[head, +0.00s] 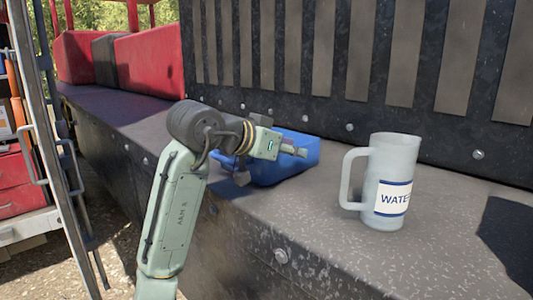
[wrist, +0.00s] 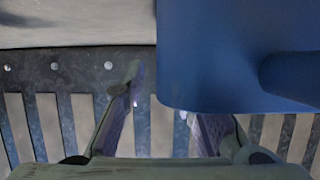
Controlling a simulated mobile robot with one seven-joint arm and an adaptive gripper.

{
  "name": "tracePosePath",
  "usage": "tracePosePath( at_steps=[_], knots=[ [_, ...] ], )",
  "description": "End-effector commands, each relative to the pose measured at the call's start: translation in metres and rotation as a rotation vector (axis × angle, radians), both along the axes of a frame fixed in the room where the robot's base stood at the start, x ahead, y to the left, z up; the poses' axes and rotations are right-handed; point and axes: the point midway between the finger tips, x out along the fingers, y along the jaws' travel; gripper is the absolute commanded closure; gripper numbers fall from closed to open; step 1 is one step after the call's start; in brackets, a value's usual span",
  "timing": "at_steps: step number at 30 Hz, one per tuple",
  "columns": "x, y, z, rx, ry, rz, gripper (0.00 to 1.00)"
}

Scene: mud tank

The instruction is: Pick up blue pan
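The blue pan (head: 290,168) rests on the dark ledge, partly hidden behind my gripper (head: 296,152). In the wrist view the blue pan (wrist: 215,60) fills the upper right, very close to the camera. My gripper (wrist: 163,100) is open in that view, with its two fingers spread apart. The left finger stands clear, left of the pan's edge. The right finger's tip is hidden behind the pan. I cannot tell whether a finger touches the pan.
A frosted mug (head: 388,185) with a "WATER" label stands on the ledge (head: 330,255) to the right of the pan. A slatted dark wall (head: 345,90) rises behind. Red boxes (head: 148,62) sit at the far left. A ladder (head: 50,150) stands at the left.

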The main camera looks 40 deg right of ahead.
Motion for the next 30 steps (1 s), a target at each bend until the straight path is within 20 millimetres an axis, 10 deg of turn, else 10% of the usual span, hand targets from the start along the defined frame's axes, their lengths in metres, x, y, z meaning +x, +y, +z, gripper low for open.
tracePosePath(
  at_steps=[30],
  knots=[
    [0.0005, -0.0110, -0.0049, -0.001, -0.001, 0.000, 1.00]
  ],
)
